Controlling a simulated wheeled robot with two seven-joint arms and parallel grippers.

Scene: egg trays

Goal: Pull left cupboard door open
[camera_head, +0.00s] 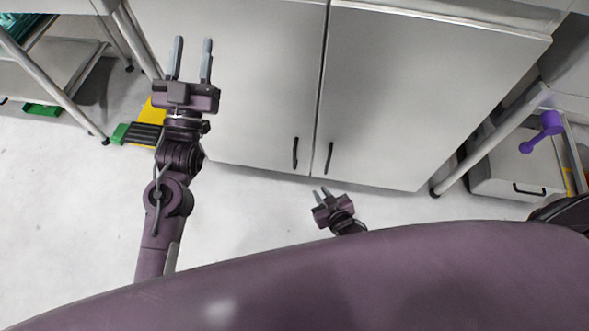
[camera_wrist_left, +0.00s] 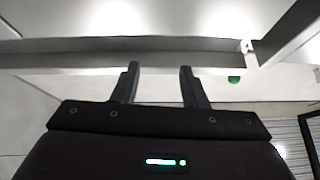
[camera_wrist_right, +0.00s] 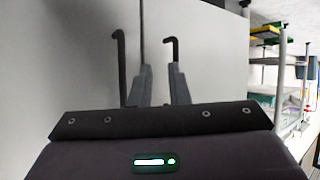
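The cupboard's left door (camera_head: 235,85) and right door (camera_head: 410,100) are light grey and look closed, with a narrow seam between them. The left door's dark upright handle (camera_head: 295,152) and the right door's handle (camera_head: 329,157) flank the seam near the lower edge. My right gripper (camera_head: 321,191) is open and empty, just below the handles in the head view. In the right wrist view two dark handles (camera_wrist_right: 119,65) show beyond its open fingers (camera_wrist_right: 160,83); I cannot tell which is which. My left gripper (camera_head: 191,60) is open and empty, raised at the left door's left part.
A metal-framed rack (camera_head: 50,75) stands left of the cupboard. A drawer unit (camera_head: 515,175) and a purple object (camera_head: 542,131) are at the right. The pale floor (camera_head: 60,220) is clear at the lower left.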

